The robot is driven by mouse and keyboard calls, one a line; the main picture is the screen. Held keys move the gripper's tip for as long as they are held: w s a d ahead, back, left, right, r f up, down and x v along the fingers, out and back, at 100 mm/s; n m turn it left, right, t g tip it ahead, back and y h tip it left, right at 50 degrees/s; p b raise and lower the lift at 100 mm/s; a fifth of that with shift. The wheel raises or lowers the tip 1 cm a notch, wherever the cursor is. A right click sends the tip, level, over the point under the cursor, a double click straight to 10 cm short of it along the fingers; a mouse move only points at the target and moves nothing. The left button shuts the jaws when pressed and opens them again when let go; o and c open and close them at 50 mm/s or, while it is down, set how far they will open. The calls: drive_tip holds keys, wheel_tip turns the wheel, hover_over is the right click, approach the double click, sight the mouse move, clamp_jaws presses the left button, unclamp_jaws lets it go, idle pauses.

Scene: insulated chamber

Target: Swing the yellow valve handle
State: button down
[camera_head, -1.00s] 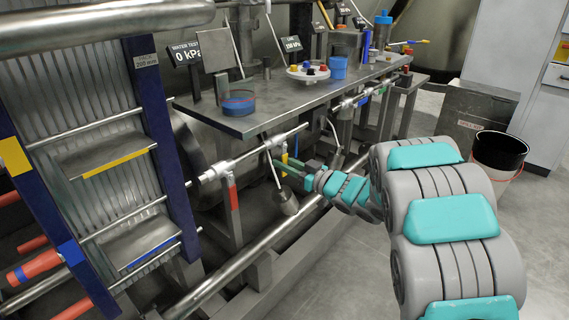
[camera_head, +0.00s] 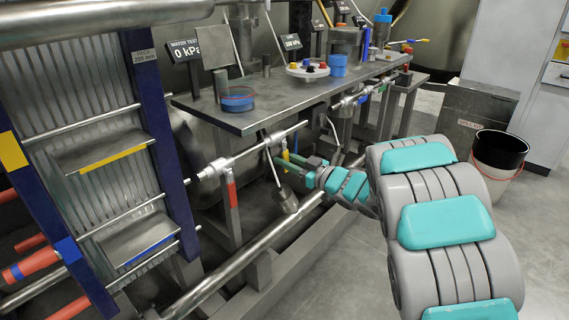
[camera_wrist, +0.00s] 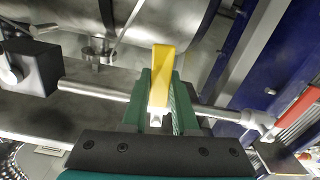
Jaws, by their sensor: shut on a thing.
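The yellow valve handle (camera_wrist: 162,75) stands out between the two green fingers of my gripper (camera_wrist: 160,105) in the wrist view. The fingers are shut on it, one on each side. In the head view the yellow handle (camera_head: 285,155) shows only as a small strip beside my gripper (camera_head: 275,150), under the bench. The handle sits by a thin metal pipe (camera_wrist: 95,89) that runs across behind the fingers. The valve body is mostly hidden by the gripper.
A red valve handle (camera_head: 232,190) hangs on the same pipe line to the left. A thick pipe (camera_head: 235,265) runs low in front. A dark blue rack (camera_head: 160,140) stands left. A bucket (camera_head: 497,160) stands right on open floor.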

drive_tip(key=shift+w+d+f+n+b, duration=0.15)
drive_tip(key=shift+w+d+n+b, duration=0.15)
drive_tip(key=shift+n+b, duration=0.45)
drive_tip(key=shift+w+d+r+n+b, duration=0.35)
drive_tip(key=shift+n+b, duration=0.35)
drive_tip(key=shift+n, duration=0.55)
drive_tip(key=shift+w+d+r+n+b, duration=0.2)
drive_tip(key=shift+w+r+n+b, duration=0.2)
drive_tip(key=shift+n+b, duration=0.6)
drive_tip(key=shift+w+d+r+n+b, duration=0.25)
drive_tip(key=shift+w+r+n+b, duration=0.15)
drive_tip(key=shift+n, duration=1.1)
drive_tip(key=c, duration=0.7)
unclamp_jaws()
drive_tip(key=shift+r, duration=0.1)
drive_tip(key=shift+s+d, duration=0.1)
drive_tip(key=v, duration=0.7)
drive_tip(key=shift+s+d, duration=0.2)
drive_tip(key=shift+d, duration=0.05)
